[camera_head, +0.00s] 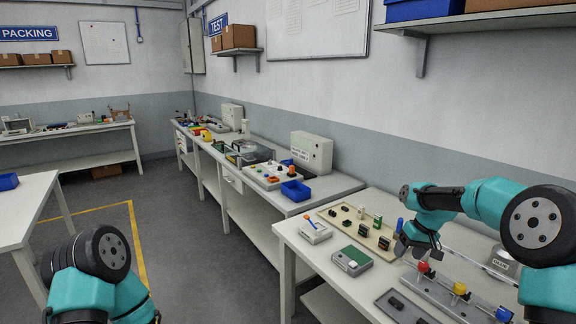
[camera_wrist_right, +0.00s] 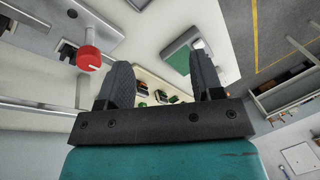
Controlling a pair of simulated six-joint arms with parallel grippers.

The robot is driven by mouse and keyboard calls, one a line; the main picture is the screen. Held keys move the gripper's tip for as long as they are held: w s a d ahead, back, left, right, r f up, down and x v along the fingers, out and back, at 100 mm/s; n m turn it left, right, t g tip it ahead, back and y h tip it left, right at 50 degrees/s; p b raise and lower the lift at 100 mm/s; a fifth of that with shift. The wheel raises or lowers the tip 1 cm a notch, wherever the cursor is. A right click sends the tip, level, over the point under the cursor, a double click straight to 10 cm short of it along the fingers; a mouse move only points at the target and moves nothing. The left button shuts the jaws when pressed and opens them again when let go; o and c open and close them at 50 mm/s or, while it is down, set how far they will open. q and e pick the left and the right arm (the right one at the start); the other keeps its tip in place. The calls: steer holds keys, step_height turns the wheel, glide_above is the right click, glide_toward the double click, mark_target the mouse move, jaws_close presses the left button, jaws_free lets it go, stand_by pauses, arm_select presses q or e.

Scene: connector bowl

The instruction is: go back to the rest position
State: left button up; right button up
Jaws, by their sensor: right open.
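My right gripper (camera_head: 420,254) hangs over the near bench on the right in the head view, above its top near the panels. In the right wrist view my right gripper (camera_wrist_right: 164,78) shows two dark fingers spread apart with no object between them. A red knob (camera_wrist_right: 89,59) shows beside one finger there; a red knob (camera_head: 423,267) also shows just below the gripper in the head view. Of my left arm, only teal and black links show at the lower left; its gripper is out of the picture.
A beige board with connectors (camera_head: 345,222), a green-topped box (camera_head: 352,260), a small white box (camera_head: 315,232) and a metal rail with coloured knobs (camera_head: 440,300) lie on the near bench (camera_head: 338,292). A blue bin (camera_head: 296,190) sits on the bench behind. The floor left of the benches is open.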

steer(key=a+f+t+y, duration=0.2)
steer(key=a+f+t, duration=0.15)
steer(key=a, duration=1.15)
steer(key=s+a+f, duration=0.3)
steer(key=s+f, duration=0.1)
steer(key=f, duration=0.3)
steer(key=s+d+f+m+g, duration=0.1)
steer(key=s+f+g, duration=0.1)
steer(key=s+f, duration=0.9)
steer(key=s+d+f+m+g+h, duration=0.1)
steer(key=s+d+f+m, duration=0.1)
steer(key=s+f, duration=1)
steer(key=s, duration=0.4)
steer(key=shift+s+d+f+g, duration=0.15)
steer(key=shift+d+f+g, duration=0.1)
steer(key=shift+f+g, duration=0.1)
